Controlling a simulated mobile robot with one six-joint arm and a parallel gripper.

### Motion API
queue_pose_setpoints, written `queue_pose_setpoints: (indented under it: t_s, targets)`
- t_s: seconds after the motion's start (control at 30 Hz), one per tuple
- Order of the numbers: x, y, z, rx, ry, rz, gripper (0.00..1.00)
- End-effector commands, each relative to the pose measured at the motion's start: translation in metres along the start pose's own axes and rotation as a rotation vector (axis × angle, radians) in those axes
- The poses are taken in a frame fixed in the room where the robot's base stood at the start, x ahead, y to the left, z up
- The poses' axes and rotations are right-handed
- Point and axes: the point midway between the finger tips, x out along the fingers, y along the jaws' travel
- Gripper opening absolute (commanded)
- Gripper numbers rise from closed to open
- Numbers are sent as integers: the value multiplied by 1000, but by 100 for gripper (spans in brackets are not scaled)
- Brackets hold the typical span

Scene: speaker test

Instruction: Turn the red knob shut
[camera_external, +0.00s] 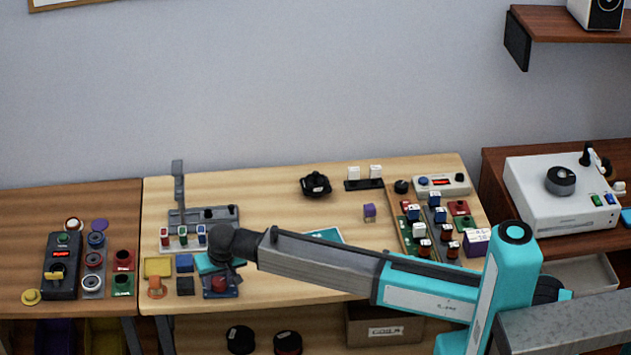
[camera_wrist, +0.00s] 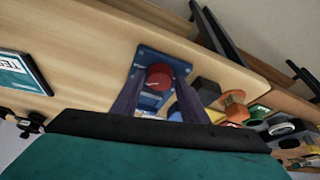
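The red knob (camera_wrist: 160,76) has a round top with a small pale mark and sits on a blue base plate (camera_wrist: 147,53) in the wrist view. In the external view the red knob (camera_external: 219,284) is low on the table below my wrist, partly hidden by the arm's end. My gripper (camera_wrist: 159,86) points at the knob, with its two dark fingers spread on either side of it. It looks open, with a slight gap beside the knob; whether a finger touches it I cannot tell. In the external view the fingers of my gripper (camera_external: 220,270) are mostly hidden.
Close by stand an orange knob (camera_external: 155,287), a dark block (camera_external: 185,285) and a yellow block (camera_external: 158,267). A rack with coloured blocks (camera_external: 183,239) is just behind. Bare wood lies toward the table's middle (camera_external: 270,215). A teal box (camera_wrist: 22,72) lies left in the wrist view.

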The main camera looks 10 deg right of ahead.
Motion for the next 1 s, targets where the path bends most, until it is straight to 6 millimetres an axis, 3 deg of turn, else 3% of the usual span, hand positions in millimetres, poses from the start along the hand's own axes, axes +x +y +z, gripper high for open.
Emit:
queue_pose_setpoints:
  t_s: [0.47, 1.0]
  targets:
    - [-6, 0, 0, -1, 1, 0, 40]
    - [-72, 0, 0, -1, 2, -1, 40]
